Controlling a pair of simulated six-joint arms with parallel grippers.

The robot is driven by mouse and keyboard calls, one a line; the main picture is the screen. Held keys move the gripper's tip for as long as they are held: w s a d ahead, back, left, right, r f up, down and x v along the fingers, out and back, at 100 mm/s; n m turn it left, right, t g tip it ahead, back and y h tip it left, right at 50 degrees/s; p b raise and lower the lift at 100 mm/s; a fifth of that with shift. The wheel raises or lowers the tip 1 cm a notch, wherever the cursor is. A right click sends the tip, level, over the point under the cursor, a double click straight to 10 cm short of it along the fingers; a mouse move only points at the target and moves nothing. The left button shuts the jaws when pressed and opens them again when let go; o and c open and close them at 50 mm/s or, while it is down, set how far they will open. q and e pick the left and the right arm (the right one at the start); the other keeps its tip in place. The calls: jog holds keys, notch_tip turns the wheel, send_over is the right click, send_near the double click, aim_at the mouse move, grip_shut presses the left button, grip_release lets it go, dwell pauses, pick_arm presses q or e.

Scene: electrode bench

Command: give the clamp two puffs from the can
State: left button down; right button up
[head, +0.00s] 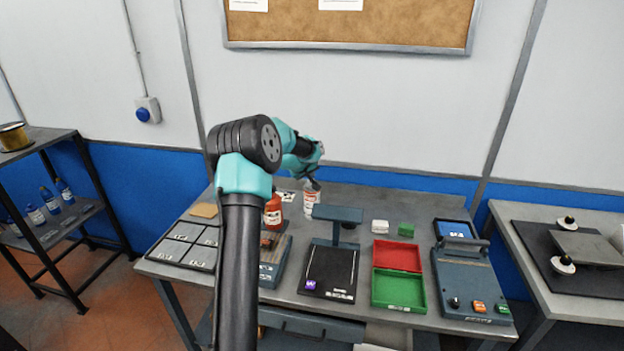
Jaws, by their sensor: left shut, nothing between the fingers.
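A white can or bottle with a red label (312,200) stands upright at the back of the bench. My left gripper (314,174) is shut and empty, just above or behind its top; I cannot tell whether they touch. An orange-red bottle (273,213) stands to its left, partly behind my left arm. I cannot tell for certain which thing is the clamp. A blue-grey fixture with a raised head (338,214) stands over a black plate in the middle. Another blue-grey fixture (271,270) is partly hidden by my left arm. My right gripper is out of view.
A red tray (397,256) and a green tray (398,289) lie right of the middle. A blue-grey button box (470,281) stands at the right end. A sectioned dark tray (187,245) lies at the left.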

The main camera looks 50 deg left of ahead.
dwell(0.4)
pick_arm(q)
jog(key=shift+r, duration=0.45)
jog(key=shift+r, duration=2.9)
dwell(0.6)
notch_tip(320, 180, up, 3)
jog(key=shift+f, duration=0.1)
jog(key=shift+f, duration=0.1)
jog(key=shift+f, duration=4.3)
